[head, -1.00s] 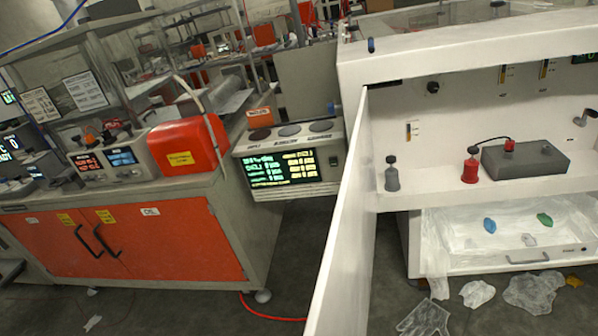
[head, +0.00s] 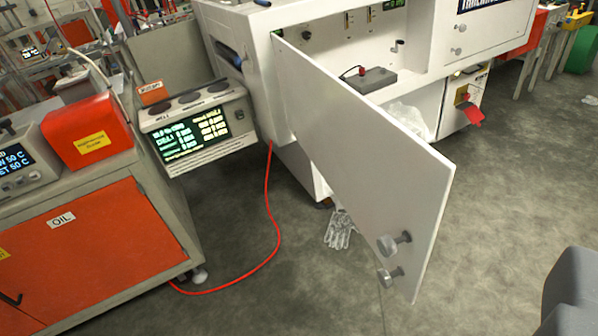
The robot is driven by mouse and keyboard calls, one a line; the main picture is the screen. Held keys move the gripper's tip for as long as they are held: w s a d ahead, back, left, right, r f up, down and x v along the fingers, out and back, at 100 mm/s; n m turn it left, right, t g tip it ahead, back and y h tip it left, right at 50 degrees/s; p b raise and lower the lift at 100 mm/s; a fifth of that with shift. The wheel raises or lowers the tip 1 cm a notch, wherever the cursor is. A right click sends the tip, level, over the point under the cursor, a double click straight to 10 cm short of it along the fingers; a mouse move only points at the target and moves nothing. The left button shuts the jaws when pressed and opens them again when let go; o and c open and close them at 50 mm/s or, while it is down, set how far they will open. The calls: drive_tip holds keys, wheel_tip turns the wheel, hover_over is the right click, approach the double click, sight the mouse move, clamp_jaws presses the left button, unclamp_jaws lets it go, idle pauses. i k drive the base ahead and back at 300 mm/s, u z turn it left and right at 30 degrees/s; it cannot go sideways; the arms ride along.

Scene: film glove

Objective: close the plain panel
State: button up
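The plain panel (head: 350,150) is a white hinged door on the white cabinet (head: 240,45). It stands wide open, swung out toward me, with its hinge edge at the cabinet's left side. Two grey round knobs (head: 390,260) sit near its lower free corner. Behind it, part of the open compartment shows, with a grey box with a red knob (head: 368,80) on the shelf. My gripper's fingers are not in view; a grey shape at the lower right edge may be part of me.
An orange-doored bench (head: 90,255) stands at the left, with a display unit (head: 195,130) between it and the cabinet. A red hose (head: 265,235) and a clear glove (head: 340,230) lie on the floor. The floor right of the panel is mostly clear.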

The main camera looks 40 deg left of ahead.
sight(387, 181)
drive_tip(key=u, duration=0.05)
drive_tip(key=k, duration=0.45)
drive_tip(key=u, duration=0.7)
drive_tip(key=i, duration=1.65)
drive_tip(key=u, duration=0.55)
drive_tip(key=k, duration=0.95)
drive_tip(key=z, duration=0.35)
